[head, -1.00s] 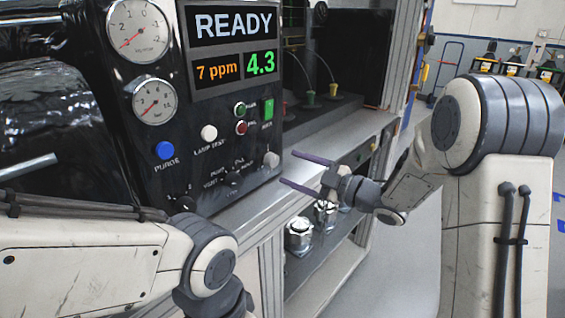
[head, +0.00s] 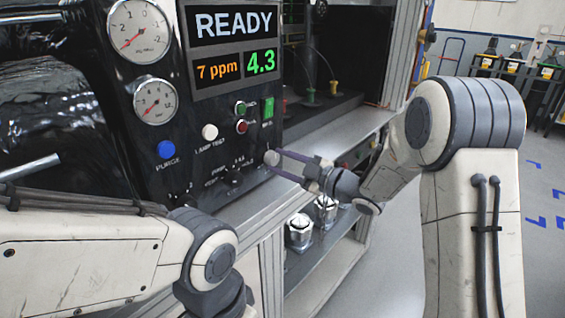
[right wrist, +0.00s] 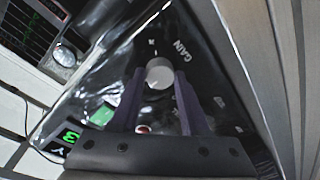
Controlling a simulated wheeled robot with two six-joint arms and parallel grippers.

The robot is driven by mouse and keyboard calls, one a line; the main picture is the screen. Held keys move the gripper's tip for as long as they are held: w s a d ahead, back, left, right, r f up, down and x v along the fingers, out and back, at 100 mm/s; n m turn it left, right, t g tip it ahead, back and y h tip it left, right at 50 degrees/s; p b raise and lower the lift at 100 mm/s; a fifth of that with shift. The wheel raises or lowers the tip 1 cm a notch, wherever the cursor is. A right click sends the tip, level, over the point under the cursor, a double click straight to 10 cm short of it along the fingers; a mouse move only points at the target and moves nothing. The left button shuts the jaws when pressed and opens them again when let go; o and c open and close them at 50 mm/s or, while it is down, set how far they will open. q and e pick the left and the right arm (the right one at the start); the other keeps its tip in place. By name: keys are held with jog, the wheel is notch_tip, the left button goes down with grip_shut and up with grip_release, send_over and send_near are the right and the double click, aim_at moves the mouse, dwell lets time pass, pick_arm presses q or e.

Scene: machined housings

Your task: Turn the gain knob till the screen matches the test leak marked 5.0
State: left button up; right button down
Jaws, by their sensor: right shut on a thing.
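The gain knob (head: 271,157) is a small light-grey knob at the lower right of the black panel. In the right wrist view the knob (right wrist: 159,73) sits between my fingertips, with the word GAIN printed beside it. My right gripper (head: 277,162) has its two purple fingers shut on the knob. The screen (head: 234,46) reads READY, 7 ppm in orange and 4.3 in green. My left arm comes in at lower left; its gripper is out of the picture. No test leak marked 5.0 can be made out.
Two dials (head: 139,30), a blue purge button (head: 166,149), a white lamp-test button (head: 210,132) and small green and red buttons share the panel. A selector knob (head: 233,175) sits left of the gain knob. Metal housings (head: 299,232) stand on the shelf below.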

jog(key=m, duration=0.4)
jog(key=shift+m+p, duration=0.3)
jog(key=shift+p, duration=0.05)
jog(key=shift+f+m+t+p, duration=0.15)
jog(key=shift+m+t+p, duration=0.4)
jog(key=shift+m, duration=2.05)
jog(key=shift+c, duration=2)
grip_release()
jog(key=shift+s, duration=0.1)
